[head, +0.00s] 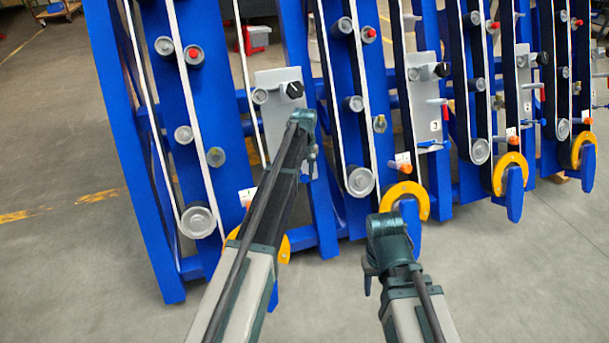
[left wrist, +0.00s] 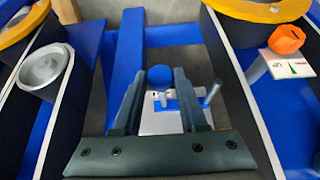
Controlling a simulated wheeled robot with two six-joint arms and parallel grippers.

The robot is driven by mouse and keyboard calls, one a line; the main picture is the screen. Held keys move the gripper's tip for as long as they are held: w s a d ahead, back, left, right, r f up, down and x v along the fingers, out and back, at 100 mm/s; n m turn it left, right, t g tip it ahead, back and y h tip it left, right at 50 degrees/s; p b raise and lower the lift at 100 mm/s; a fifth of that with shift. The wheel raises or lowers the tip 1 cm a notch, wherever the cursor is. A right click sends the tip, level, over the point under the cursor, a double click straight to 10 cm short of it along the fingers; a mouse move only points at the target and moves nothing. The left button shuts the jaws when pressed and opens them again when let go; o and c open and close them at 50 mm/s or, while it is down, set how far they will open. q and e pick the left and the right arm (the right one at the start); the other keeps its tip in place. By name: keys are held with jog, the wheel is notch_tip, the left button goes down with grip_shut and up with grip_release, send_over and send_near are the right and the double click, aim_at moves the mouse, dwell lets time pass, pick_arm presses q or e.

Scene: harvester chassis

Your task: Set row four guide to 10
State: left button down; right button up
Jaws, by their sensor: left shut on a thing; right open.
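My left gripper (head: 311,165) is in front of the lower part of a grey panel (head: 275,115), partly hidden by my forearm. A grey-handled lever (left wrist: 212,94) is just right of the fingers. My right gripper (head: 368,282) hangs low in front of the frame, away from the controls; its fingers are barely visible.
A black knob (head: 295,89) is on the grey panel above my left wrist. An orange knob (left wrist: 286,40) sits to the right in the left wrist view. Blue row frames with belts, rollers and yellow wheel guards (head: 405,194) stand close together. The floor in front is clear.

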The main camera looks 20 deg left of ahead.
dwell(0.4)
pick_arm(q)
jog(key=shift+w+d, duration=0.35)
jog(key=shift+d, duration=0.1)
jog(key=shift+c, duration=2.4)
grip_release()
jog(key=shift+r, duration=0.1)
notch_tip(320, 180, up, 14)
jog(key=p, duration=1.3)
jog(key=shift+f+p, duration=0.2)
jog(key=shift+p, duration=0.2)
